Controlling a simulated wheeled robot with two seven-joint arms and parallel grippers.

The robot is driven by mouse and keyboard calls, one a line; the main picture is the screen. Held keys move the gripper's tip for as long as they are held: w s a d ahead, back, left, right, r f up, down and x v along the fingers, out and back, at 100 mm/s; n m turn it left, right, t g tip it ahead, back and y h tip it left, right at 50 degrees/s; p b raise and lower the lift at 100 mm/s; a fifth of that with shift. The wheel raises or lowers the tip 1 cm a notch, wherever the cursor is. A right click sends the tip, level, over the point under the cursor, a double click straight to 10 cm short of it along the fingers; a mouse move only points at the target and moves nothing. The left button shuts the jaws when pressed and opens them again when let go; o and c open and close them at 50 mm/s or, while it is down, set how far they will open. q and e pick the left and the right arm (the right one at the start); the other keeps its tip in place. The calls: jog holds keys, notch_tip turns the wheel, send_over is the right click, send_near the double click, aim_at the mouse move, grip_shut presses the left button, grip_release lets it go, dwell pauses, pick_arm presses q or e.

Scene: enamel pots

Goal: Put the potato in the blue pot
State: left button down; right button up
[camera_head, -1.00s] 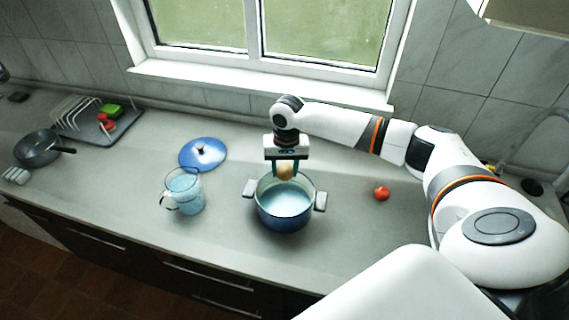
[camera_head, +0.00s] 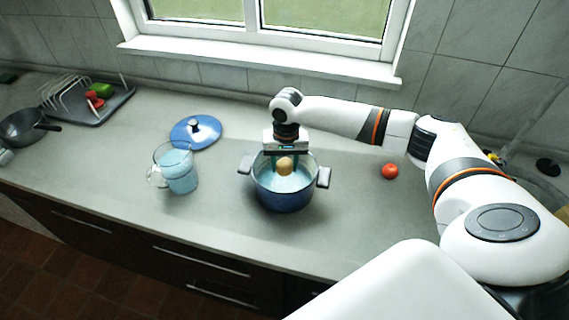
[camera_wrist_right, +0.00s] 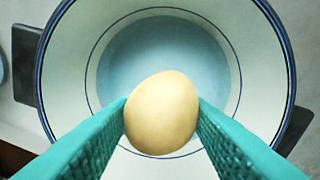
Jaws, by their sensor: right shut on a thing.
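The potato (camera_head: 285,166) is a small tan oval. My right gripper (camera_head: 284,164) is shut on it, with the potato between its two teal fingers, also seen as the potato (camera_wrist_right: 162,113) in the right wrist view. The blue pot (camera_head: 284,199) stands open on the counter, with a handle on each side and a pale blue inside. The potato is over the pot's opening, at about rim level in the head view; its exact height above the bottom is hard to tell. In the wrist view the pot's rim (camera_wrist_right: 283,50) surrounds it. My left gripper is not in view.
A blue lid (camera_head: 196,132) lies behind a glass jug (camera_head: 178,170) of bluish liquid, left of the pot. A tomato (camera_head: 390,171) lies to the right. A dish rack (camera_head: 75,100) and a dark pan (camera_head: 24,127) are at far left.

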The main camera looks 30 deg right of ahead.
aim_at(285, 163)
jog(key=o, duration=1.1)
notch_tip(285, 163, up, 7)
jog(key=p, duration=0.9)
jog(key=shift+r, duration=0.1)
jog(key=shift+f, duration=0.2)
